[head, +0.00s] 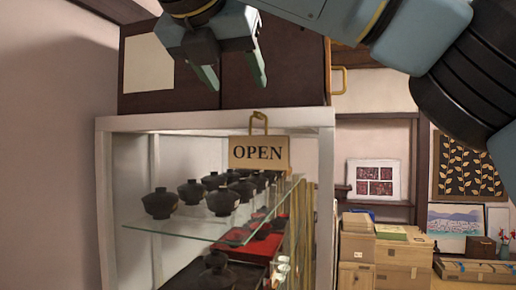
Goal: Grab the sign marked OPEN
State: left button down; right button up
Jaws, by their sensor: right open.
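The sign marked OPEN (258,153) is a tan board with black letters. It hangs upright by a loop at the top front of a white display case (215,122). My right gripper (238,88) comes in from the top with its fingers pointing down. It is open and empty, above and slightly left of the sign's loop, and appears apart from it. My left gripper is not in view.
A glass shelf (190,230) in the case holds several dark lidded bowls (160,203). A dark wooden cabinet (285,75) stands behind the case's top. Stacked wooden boxes (403,252) and framed pictures (376,181) are at the right.

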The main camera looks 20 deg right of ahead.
aim_at(255, 115)
jog(key=p+x, duration=0.4)
jog(key=x, duration=0.8)
jog(key=shift+r, duration=0.15)
jog(key=shift+w+d+f, duration=0.2)
jog(key=shift+w+f, duration=0.1)
jog(key=shift+w, duration=0.1)
grip_shut()
